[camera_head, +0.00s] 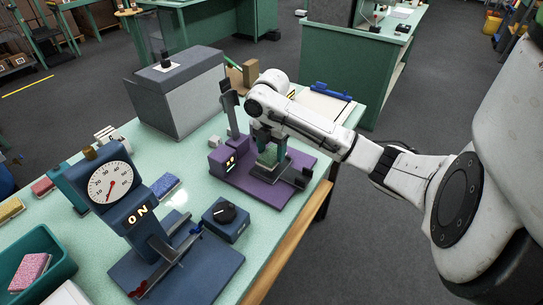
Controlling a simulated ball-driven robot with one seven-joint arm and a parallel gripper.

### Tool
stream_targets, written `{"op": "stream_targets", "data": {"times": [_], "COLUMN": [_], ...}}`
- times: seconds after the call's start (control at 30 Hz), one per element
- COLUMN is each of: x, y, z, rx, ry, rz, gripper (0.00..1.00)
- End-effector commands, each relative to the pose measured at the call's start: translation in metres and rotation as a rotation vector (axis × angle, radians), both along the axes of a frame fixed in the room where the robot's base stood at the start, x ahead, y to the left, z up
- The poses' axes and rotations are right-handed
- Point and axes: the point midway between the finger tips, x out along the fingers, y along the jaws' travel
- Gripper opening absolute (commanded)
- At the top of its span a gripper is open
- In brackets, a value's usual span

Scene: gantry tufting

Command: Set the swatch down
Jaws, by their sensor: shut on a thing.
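My gripper (269,146) points down over the purple device (255,191) in the middle of the table. It is shut on a small green swatch (267,156), which is partly hidden by the fingers. The swatch is above or at the purple device's dark plate; I cannot tell whether it touches the plate. The purple device has a grey post at its left and a small lit display on its front.
A blue gauge machine (112,186) marked ON stands at the left front. A blue knob box (226,219) sits between the machines. A grey box (178,98) stands behind. At left, a teal bin (62,258) holds a pink block. A clipboard (325,103) lies at the back right.

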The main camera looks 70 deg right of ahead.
Motion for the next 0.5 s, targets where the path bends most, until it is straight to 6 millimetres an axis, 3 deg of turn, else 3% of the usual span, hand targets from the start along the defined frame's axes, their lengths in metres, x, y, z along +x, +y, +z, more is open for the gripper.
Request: {"op": "stream_targets", "data": {"times": [0.2, 0.5], "x": [-0.001, -0.001], "y": [0.001, 0.001], "z": [-0.024, -0.028], "rx": [0.001, 0.001], "ry": [0.002, 0.001], "rz": [0.0, 0.0], "gripper": [0.34, 0.34]}}
